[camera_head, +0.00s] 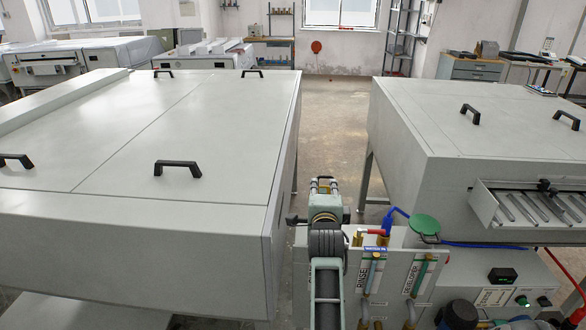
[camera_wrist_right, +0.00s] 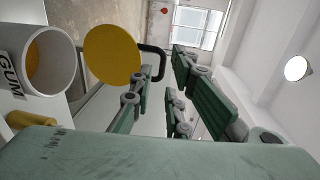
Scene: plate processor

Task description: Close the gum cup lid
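The gum cup (camera_wrist_right: 62,75) is white with a "GUM" label, at the left of the right wrist view. Its mouth is uncovered and its inside shows yellow. The round yellow lid (camera_wrist_right: 112,55) stands open beside the mouth. My right gripper (camera_wrist_right: 165,65) has its two fingers apart with nothing between them, and the lid is just left of the nearer finger. Whether they touch is unclear. In the head view, the right gripper (camera_head: 324,186) points forward, beyond the front panel. The gum cup and its lid cannot be made out there. My left gripper is not in view.
A panel (camera_head: 392,272) with rinse and developer hoses and a green lid (camera_head: 424,224) is right of my right arm. Large grey machines stand at left (camera_head: 180,115) and right (camera_head: 520,140), with a floor gap (camera_head: 335,115) between. A black handle (camera_wrist_right: 153,62) shows behind the yellow lid.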

